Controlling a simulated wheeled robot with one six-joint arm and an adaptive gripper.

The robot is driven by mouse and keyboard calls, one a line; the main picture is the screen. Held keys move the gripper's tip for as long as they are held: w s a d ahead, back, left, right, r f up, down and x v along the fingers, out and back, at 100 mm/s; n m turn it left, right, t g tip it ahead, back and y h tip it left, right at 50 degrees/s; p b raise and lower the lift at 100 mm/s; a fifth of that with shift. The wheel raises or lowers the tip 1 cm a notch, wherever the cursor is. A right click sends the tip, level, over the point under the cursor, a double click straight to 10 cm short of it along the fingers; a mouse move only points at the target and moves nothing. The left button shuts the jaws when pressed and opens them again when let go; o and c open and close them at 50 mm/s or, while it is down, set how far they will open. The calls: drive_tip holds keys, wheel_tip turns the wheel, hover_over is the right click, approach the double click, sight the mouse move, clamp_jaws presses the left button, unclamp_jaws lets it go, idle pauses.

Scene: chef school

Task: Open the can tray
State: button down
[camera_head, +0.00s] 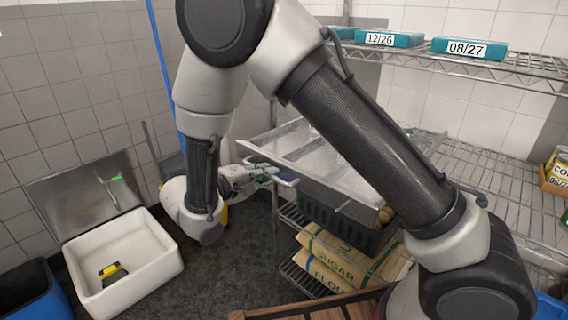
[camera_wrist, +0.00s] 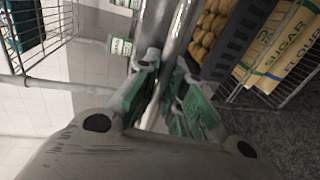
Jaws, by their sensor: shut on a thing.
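The can tray (camera_head: 320,168) is a silver metal tray on the wire rack, in the middle of the head view. Its front edge juts out toward the left, above a dark crate. My gripper (camera_head: 268,173) is at this front edge, reaching in from the left, with its fingers around the tray's front handle or bar. In the wrist view my gripper (camera_wrist: 166,88) shows green finger pads closed on a shiny metal bar (camera_wrist: 178,30). Part of the tray is hidden behind my arm in the head view, so its contents cannot be made out.
The wire rack (camera_head: 480,165) holds teal boxes (camera_head: 470,48) on top. A black crate (camera_head: 345,222) with potatoes sits below the tray, with sugar and flour sacks (camera_head: 345,258) under it. A wooden edge (camera_head: 315,308) is in front. Floor between is clear.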

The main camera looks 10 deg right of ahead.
drive_tip(key=f+v, duration=0.3)
drive_tip(key=v, duration=1.3)
drive_tip(key=shift+s+a, duration=0.2)
drive_tip(key=shift+f, duration=0.1)
drive_tip(key=c, duration=1.5)
unclamp_jaws()
drive_tip(key=shift+a, duration=0.1)
drive_tip(key=v, duration=1.2)
